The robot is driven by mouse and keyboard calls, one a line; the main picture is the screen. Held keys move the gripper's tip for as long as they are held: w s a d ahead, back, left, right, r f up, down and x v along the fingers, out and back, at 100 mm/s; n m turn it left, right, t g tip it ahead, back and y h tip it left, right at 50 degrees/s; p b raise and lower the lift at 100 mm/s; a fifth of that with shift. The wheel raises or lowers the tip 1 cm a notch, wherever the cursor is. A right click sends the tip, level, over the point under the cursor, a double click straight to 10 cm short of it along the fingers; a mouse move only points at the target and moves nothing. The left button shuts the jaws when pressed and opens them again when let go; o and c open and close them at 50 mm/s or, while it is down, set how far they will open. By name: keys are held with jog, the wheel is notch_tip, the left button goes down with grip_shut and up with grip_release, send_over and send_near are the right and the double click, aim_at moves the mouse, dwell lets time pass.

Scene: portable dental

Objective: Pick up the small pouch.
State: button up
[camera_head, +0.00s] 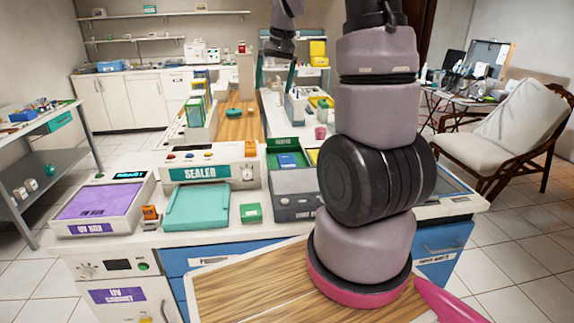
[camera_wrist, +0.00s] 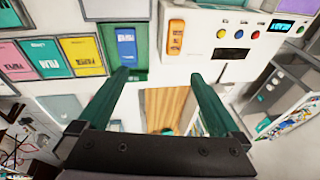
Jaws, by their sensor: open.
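A small blue packet (camera_head: 289,160) with a white label lies in a green tray (camera_head: 283,146) on the counter; I take it to be the small pouch, though its label is too small to read. In the wrist view the blue packet (camera_wrist: 127,43) lies in the green tray (camera_wrist: 127,67) at the upper left, beyond the left fingertip. My gripper (camera_head: 274,90) hangs with its teal fingers apart above the far part of the counter. In the wrist view my gripper (camera_wrist: 158,75) is open, with nothing held between its fingers. It is apart from the packet.
The sealer (camera_head: 199,174) and the UV box (camera_head: 100,207) stand left of the tray. A white machine with coloured buttons (camera_wrist: 231,34) stands at the right there.

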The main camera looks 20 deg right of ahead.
jog(key=w+d+f+g, duration=0.1)
jog(key=w+d+f, duration=0.3)
jog(key=f, duration=0.4)
jog(key=w+d+f+g, duration=0.1)
jog(key=w+d+f, duration=0.3)
jog(key=f, duration=0.4)
jog(key=g+h, duration=0.1)
send_over(288, 162)
jog(key=shift+n, duration=0.3)
jog(key=f, duration=1)
jog(key=shift+s+a+f, duration=0.1)
jog(key=shift+s+f, duration=0.15)
jog(key=shift+s, duration=0.05)
jog(key=shift+w+f, duration=0.15)
jog(key=shift+f, duration=2.85)
jog(key=c, duration=1.1)
